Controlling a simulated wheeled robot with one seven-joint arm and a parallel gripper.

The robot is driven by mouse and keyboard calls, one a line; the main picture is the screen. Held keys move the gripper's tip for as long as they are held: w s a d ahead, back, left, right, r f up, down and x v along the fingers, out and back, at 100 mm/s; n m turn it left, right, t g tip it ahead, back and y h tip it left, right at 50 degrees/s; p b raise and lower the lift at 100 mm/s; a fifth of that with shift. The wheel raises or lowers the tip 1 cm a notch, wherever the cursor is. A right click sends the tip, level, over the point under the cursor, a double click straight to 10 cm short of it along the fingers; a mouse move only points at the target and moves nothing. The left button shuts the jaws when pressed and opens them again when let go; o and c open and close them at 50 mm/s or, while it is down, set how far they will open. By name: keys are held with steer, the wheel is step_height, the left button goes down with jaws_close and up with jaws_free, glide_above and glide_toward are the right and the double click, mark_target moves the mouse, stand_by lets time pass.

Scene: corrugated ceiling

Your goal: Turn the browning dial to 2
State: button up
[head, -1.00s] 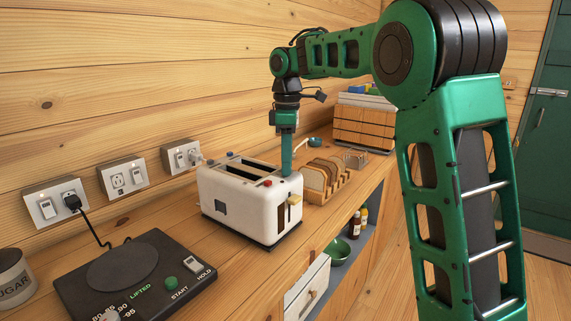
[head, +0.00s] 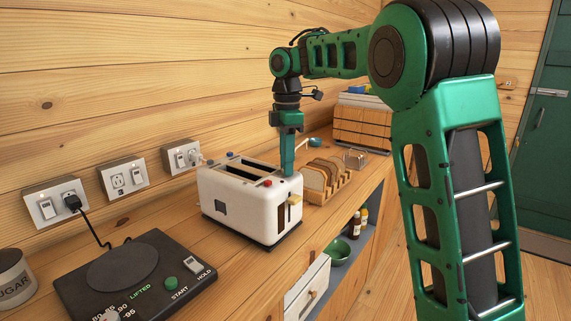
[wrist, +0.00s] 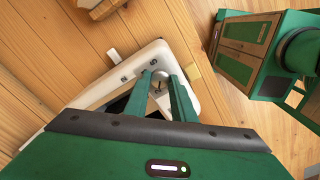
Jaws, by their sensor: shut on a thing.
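The white toaster (head: 240,206) stands on the wooden counter, with two slots on top, red and blue buttons and a yellowish lever on its near end. My gripper (head: 288,174) points straight down at the toaster's top, at the right rear corner. In the wrist view my gripper (wrist: 160,80) has its two green fingers on either side of a small pale dial (wrist: 160,76), shut on it. A few printed marks show on the toaster top beside it. The dial's setting cannot be read, and the fingers hide the dial in the head view.
A black scale-like appliance (head: 125,275) sits at the front left. Wall sockets (head: 128,178) line the wall behind. The counter's front edge is near the toaster.

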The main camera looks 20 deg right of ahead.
steer(key=o, duration=1.1)
steer(key=shift+c, duration=0.2)
steer(key=shift+r, duration=0.15)
step_height(320, 180, up, 10)
steer(key=shift+r, duration=0.25)
steer(key=s+d+f+m, duration=0.5)
steer(key=s+f+m, duration=0.3)
steer(key=s, duration=0.5)
steer(key=s+d+f+m, duration=0.6)
steer(key=s+f+m, duration=0.2)
steer(key=s, duration=0.5)
steer(key=s+d+f+m, duration=0.6)
steer(key=s+f, duration=0.3)
steer(key=s, duration=0.4)
steer(key=shift+s+d+m, duration=0.15)
steer(key=shift+s+m, duration=0.25)
steer(key=shift+m, duration=0.5)
